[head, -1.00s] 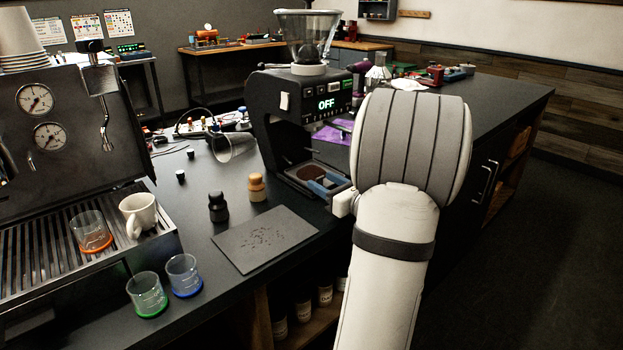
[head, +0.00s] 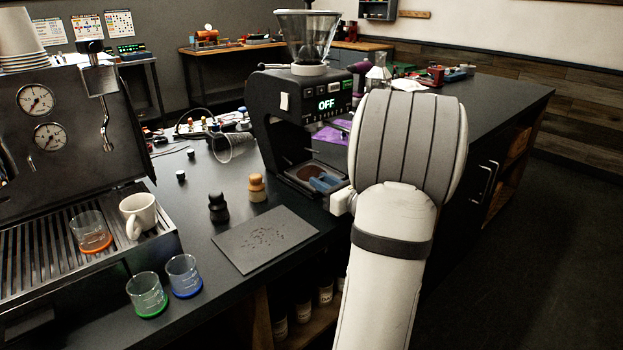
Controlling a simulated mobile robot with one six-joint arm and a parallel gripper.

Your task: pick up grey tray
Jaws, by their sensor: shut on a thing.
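The grey tray (head: 296,178) is at the foot of the black grinder (head: 285,110), with a brown patch of what looks like coffee grounds on it. Its right part is hidden by my gripper and arm. My gripper (head: 326,183) reaches in from the right, with a blue part showing over the tray's front right side. It is shut on the tray's near edge, though the grip itself is mostly hidden behind my white arm. I cannot tell whether the tray is clear of the grinder base.
A flat dark grey mat (head: 264,238) with dark specks lies near the counter edge. A black tamper (head: 217,208) and a wooden-topped one (head: 257,188) stand behind it. Green (head: 146,294) and blue (head: 184,276) based glasses and the espresso machine (head: 60,140) are at left.

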